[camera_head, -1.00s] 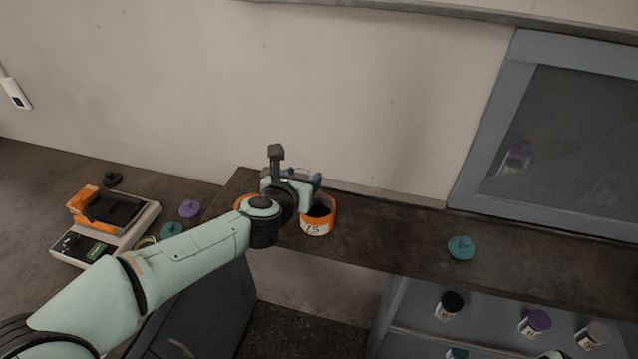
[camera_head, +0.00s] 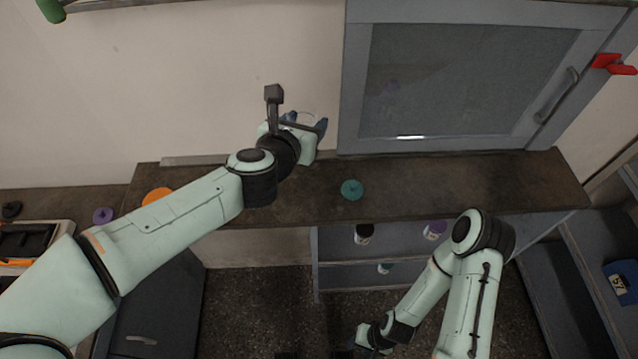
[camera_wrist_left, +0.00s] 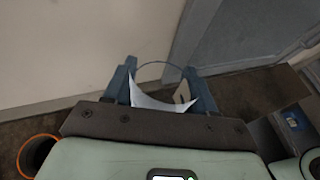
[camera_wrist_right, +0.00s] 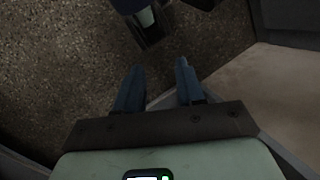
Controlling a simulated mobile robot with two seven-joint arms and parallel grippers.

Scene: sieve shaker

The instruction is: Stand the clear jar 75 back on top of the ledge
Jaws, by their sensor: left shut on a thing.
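The clear jar (camera_head: 306,119) is between the blue fingers of my left gripper (camera_head: 304,125). The gripper is shut on it, and the arm hides much of it in the head view. In the left wrist view the clear jar (camera_wrist_left: 160,88) shows its round rim and a white curved patch. It appears held above the dark brown ledge (camera_head: 420,185), near the wall. My right gripper (camera_head: 358,342) is low, in front of the shelves. In the right wrist view its fingers (camera_wrist_right: 158,80) are apart with nothing between them.
A teal lid (camera_head: 352,189) lies on the ledge, right of my left gripper. An orange container (camera_head: 157,195) is at the ledge's left end, partly hidden by my arm. A grey glazed cabinet (camera_head: 470,80) stands behind. The ledge right of the teal lid is clear.

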